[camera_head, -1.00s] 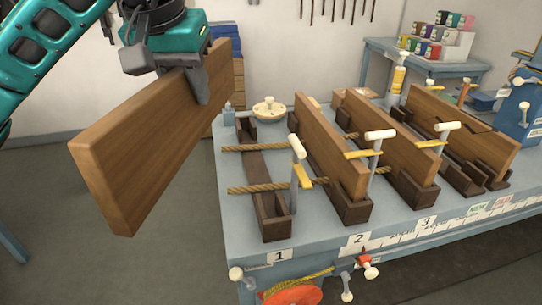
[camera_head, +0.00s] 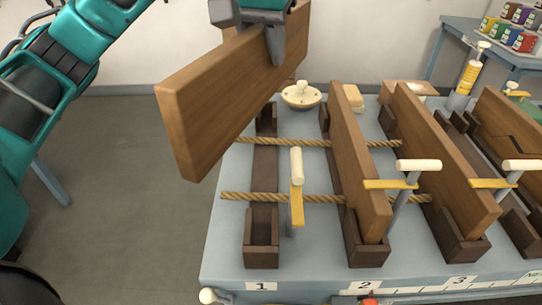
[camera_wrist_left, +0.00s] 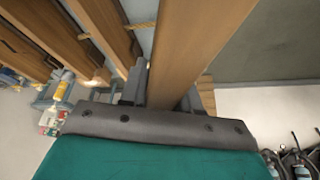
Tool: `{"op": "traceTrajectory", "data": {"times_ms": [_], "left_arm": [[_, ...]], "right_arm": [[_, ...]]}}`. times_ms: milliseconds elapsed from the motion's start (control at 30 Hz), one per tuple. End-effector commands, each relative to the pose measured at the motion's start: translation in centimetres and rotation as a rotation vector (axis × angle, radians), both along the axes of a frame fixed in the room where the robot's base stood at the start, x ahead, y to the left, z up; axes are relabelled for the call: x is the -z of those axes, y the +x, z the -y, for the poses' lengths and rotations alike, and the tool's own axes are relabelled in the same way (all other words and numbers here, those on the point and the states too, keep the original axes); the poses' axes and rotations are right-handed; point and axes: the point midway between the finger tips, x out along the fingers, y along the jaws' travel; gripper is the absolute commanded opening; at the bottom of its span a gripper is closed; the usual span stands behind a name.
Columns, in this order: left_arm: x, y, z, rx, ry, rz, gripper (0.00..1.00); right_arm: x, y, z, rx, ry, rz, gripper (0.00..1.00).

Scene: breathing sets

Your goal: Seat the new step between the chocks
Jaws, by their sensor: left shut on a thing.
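My left gripper (camera_head: 274,38) is shut on a long brown wooden board, the new step (camera_head: 215,105), by its upper edge. The board hangs on edge in the air, left of and above the slot marked 1, and is slightly askew to it. In the left wrist view the board (camera_wrist_left: 195,40) runs away between the fingers. The slot 1 chocks, a dark front chock (camera_head: 262,250) and a rear chock (camera_head: 266,118), stand on the grey-blue bench (camera_head: 222,262) with nothing upright between them. The right gripper is not in view.
Two ropes (camera_head: 315,197) cross the bench through the slots. A white-handled clamp (camera_head: 296,190) stands just right of slot 1. Boards stand in slot 2 (camera_head: 358,165) and slot 3 (camera_head: 445,160).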

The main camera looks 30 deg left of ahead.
Motion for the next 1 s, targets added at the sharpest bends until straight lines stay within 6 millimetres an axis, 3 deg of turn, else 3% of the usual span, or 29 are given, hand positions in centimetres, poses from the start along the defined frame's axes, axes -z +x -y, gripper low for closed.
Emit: {"op": "traceTrajectory", "data": {"times_ms": [500, 767, 1000], "left_arm": [[12.3, 0.0, -0.1, -0.002, -0.001, -0.001, 0.0], [14.8, 0.0, 0.0, -0.002, -0.001, 0.002, 0.0], [18.0, 0.0, -0.1, -0.002, 0.0, 0.0, 0.0]], "right_arm": [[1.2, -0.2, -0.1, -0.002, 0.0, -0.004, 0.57], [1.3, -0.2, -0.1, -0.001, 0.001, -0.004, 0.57], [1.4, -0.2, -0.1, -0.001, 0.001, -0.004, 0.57]]}}
